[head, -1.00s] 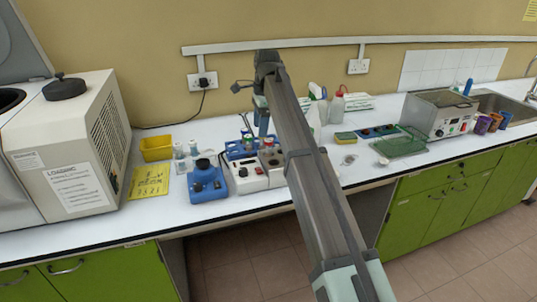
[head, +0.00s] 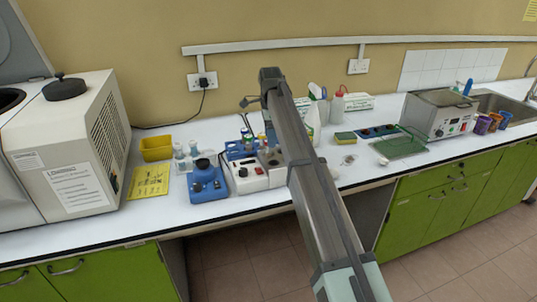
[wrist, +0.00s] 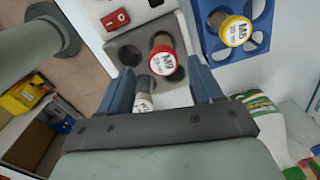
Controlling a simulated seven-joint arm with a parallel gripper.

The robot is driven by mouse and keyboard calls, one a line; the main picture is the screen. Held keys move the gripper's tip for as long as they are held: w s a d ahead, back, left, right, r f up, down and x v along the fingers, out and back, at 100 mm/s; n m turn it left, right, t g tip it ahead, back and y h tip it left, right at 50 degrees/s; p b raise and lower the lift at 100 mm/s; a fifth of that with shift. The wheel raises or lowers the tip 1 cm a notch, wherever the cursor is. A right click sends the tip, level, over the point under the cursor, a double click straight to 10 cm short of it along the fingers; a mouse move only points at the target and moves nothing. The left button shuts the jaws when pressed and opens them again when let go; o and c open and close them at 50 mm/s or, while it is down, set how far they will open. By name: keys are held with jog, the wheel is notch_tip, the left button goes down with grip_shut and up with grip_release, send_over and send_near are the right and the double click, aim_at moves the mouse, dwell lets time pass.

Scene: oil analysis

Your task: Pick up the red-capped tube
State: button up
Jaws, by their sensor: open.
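The red-capped tube (wrist: 162,63), its cap marked M9, stands in a hole of a grey block (wrist: 122,53) in the wrist view. My gripper (wrist: 160,68) is open, its blue fingers on either side of the red cap, with a gap on each side. I cannot tell how far the fingertips are above the cap. A second tube with a pale cap (wrist: 143,103) stands nearer the gripper's palm. In the head view, the white block unit (head: 250,179) is partly behind my arm, and the red cap cannot be made out.
A yellow-capped tube (wrist: 235,31) stands in a blue rack (wrist: 258,43), close to my right finger. A blue mixer (head: 207,184) stands left of the block unit. White bottles (head: 313,120) stand to the right. The bench front between the unit and the green mat (head: 400,147) is mostly clear.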

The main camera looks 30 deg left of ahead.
aim_at(268, 154)
jog(key=shift+a+f, duration=0.2)
jog(key=shift+f, duration=1.1)
jog(key=shift+a+f, duration=0.2)
jog(key=shift+f, duration=1.1)
jog(key=c, duration=1.1)
jog(key=shift+r, duration=0.1)
